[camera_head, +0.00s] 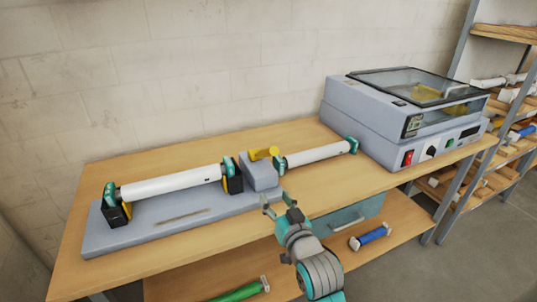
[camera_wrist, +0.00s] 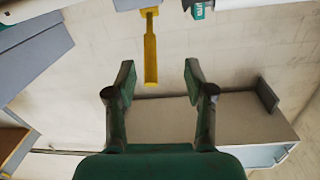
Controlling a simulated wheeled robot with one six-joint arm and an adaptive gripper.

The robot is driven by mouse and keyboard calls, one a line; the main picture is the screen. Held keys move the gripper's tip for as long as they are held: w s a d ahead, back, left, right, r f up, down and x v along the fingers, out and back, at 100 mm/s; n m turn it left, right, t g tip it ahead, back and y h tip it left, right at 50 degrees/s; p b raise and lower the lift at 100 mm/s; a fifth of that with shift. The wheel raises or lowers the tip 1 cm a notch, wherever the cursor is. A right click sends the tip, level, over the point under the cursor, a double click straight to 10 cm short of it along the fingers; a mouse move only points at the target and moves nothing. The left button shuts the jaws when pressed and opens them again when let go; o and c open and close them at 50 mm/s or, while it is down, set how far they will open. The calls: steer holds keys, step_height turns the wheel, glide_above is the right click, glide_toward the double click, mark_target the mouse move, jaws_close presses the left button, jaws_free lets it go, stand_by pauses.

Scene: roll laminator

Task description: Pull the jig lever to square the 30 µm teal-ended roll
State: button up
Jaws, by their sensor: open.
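A white roll with teal ends (camera_head: 172,183) lies across the dark end supports of the grey jig (camera_head: 150,235). A second white roll with teal ends (camera_head: 318,154) lies to the right, behind the jig's block (camera_head: 258,173). I cannot read a 30 µm mark on either. The yellow jig lever (camera_head: 262,153) is on top of the block. My gripper (camera_head: 275,203) is open and empty, in front of the block and apart from the lever. In the wrist view the lever (camera_wrist: 150,50) points down toward the space between my open fingers (camera_wrist: 158,72).
The grey laminator (camera_head: 400,115) with a clear lid stands at the right of the wooden table (camera_head: 100,185). A drawer (camera_head: 350,217) hangs below the tabletop. A green roll (camera_head: 240,292) and a blue roll (camera_head: 370,236) lie on the lower shelf. A stocked rack is far right.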

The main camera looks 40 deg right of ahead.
steer(key=h, duration=0.1)
glide_toward(268, 153)
steer(key=w+d+f, duration=0.2)
steer(key=shift+m, duration=0.4)
steer(key=x, duration=1)
steer(key=shift+w, duration=0.15)
jaws_close()
